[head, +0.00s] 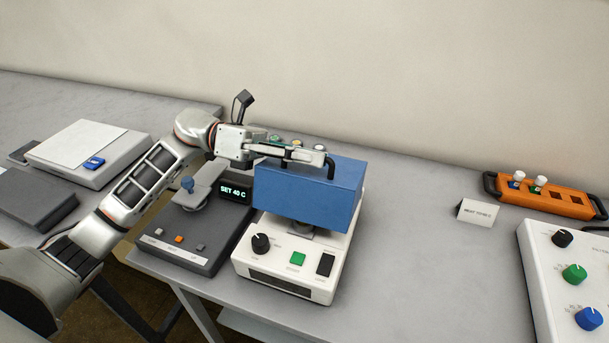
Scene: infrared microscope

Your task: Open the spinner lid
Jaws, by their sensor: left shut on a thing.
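The spinner has a white base (285,277) with a black knob, a green button and a black switch on its front. Its blue lid (310,195) is a box-shaped cover with a black bar handle (330,168) on top. The lid's front edge stands above the base, and part of a grey round piece (300,229) shows beneath it. My left gripper (318,158) reaches in from the left over the lid and is shut on the handle. The fingers partly hide the handle's far end. My right gripper is not in view.
A dark grey device (190,238) with a "SET 40 C" display stands close to the spinner's left. Several small capped vials (295,142) are behind the lid. An orange rack (545,197), a small card (477,211) and a white knob box (560,285) are at right. The bench between is clear.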

